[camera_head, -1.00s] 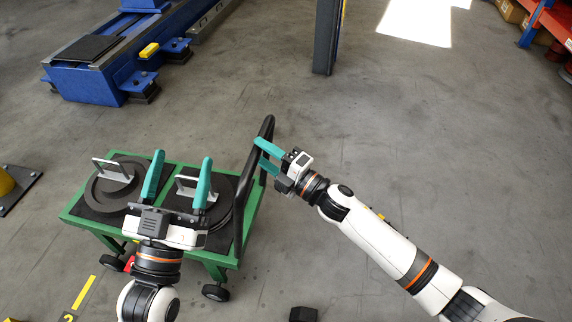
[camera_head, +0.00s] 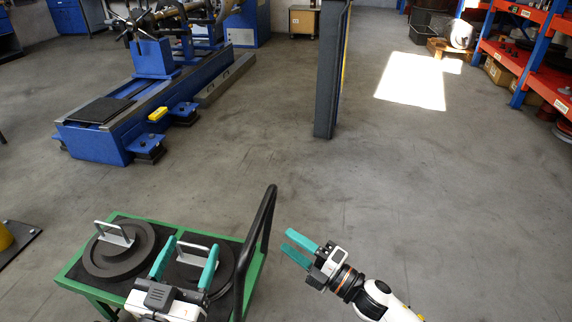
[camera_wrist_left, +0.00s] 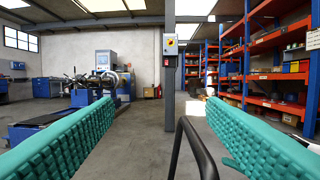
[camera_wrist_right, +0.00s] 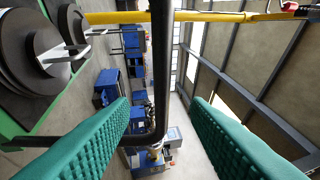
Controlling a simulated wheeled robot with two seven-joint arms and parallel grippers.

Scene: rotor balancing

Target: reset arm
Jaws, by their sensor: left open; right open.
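My left gripper (camera_head: 188,252) is open and empty above the near edge of the green cart (camera_head: 70,272). Its teal fingers point away from me over the right disc. In the left wrist view both fingers are spread with nothing between them. My right gripper (camera_head: 285,241) is open and empty, to the right of the cart's black handle (camera_head: 262,225) and apart from it. In the right wrist view the handle (camera_wrist_right: 160,70) shows beyond the gap between the fingers. The left dark disc (camera_head: 125,262) and right dark disc (camera_head: 190,270), each with a metal grip, lie on the cart.
A blue machine (camera_head: 95,140) stands at the back left. A dark post (camera_head: 330,70) rises at the back centre. Red and blue shelves (camera_head: 530,70) stand at the back right. The floor (camera_head: 410,200) right of the cart is clear.

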